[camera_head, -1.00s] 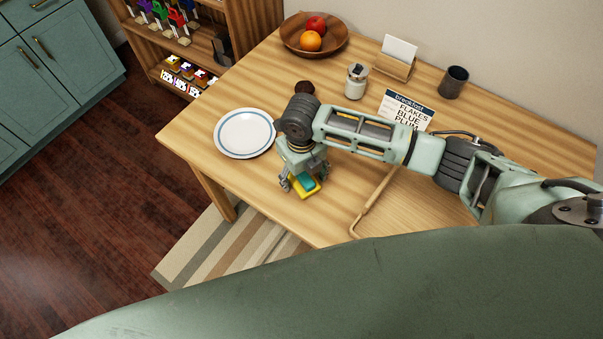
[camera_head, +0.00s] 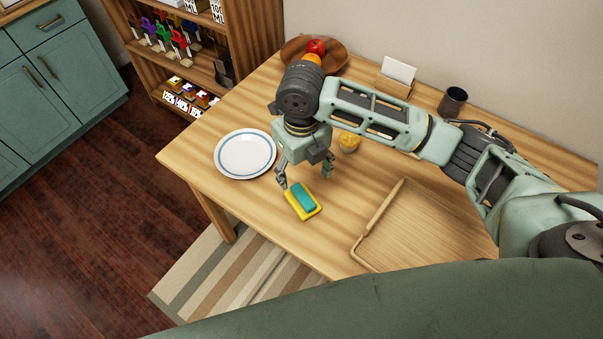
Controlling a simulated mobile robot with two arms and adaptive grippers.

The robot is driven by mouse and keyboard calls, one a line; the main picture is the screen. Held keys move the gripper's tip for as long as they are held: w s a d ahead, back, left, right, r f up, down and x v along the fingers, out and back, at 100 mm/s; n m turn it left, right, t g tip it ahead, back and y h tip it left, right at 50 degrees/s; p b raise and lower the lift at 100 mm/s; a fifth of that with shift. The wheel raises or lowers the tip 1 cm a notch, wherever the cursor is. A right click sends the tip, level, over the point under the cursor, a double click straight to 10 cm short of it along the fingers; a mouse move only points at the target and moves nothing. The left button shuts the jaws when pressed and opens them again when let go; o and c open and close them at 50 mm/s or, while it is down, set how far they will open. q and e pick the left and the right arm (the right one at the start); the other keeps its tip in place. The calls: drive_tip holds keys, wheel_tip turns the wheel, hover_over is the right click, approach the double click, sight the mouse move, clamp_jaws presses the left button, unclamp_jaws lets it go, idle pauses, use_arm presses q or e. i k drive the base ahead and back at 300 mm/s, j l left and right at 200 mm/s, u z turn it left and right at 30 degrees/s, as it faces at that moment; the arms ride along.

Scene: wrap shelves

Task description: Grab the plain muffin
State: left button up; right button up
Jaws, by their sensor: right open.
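A small yellow-tan muffin (camera_head: 349,142), which looks like the plain one, sits on the wooden table just right of my right gripper, beside the forearm. My right gripper (camera_head: 305,177) points down with its fingers spread and nothing between them. It hovers above and just behind a yellow and teal sponge (camera_head: 304,201) that lies on the table. The gripper is apart from the muffin. My left gripper is not in view.
A white plate with a blue ring (camera_head: 245,153) lies left of the gripper. A wooden tray (camera_head: 430,225) is at the right front. A wooden fruit bowl (camera_head: 295,50), a card holder (camera_head: 394,85) and a dark cup (camera_head: 452,101) stand at the back.

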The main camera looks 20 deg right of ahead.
sight(349, 141)
drive_tip(key=z, duration=0.75)
